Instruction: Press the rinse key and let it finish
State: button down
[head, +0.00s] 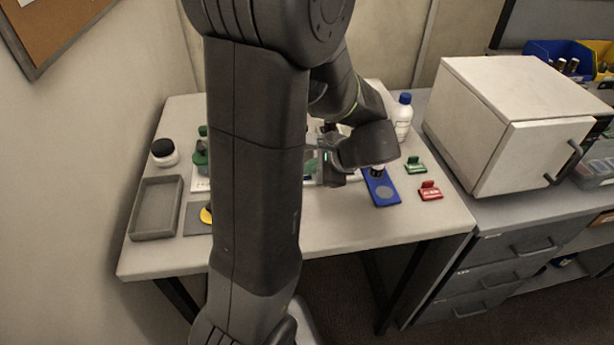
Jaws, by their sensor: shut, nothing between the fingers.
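My gripper (333,181) is at the middle of the table, low over the pale device (310,181) that stands mostly behind my arm. It is shut and empty, and its fingertips are small and dark here. I cannot tell whether they touch anything. A small green light (325,157) shows close to the gripper; I cannot tell what it belongs to. The rinse key cannot be made out; my arm covers much of that area.
On the table (350,232), a blue plate (383,193), green (415,165) and red (430,191) holders and a white bottle (402,117) stand right. A grey tray (156,208), black-lidded jar (164,152) and green bottle (201,153) are left. A white cabinet (480,120) stands far right.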

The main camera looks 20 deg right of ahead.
aim_at(311, 178)
jog(key=shift+f+b, duration=0.3)
jog(key=shift+f, duration=0.05)
dwell(0.6)
dwell(0.3)
jog(key=shift+r+p, duration=0.7)
jog(key=shift+r, duration=0.1)
notch_tip(311, 178, up, 5)
jog(key=p, duration=0.4)
jog(key=shift+a, duration=0.1)
dwell(0.6)
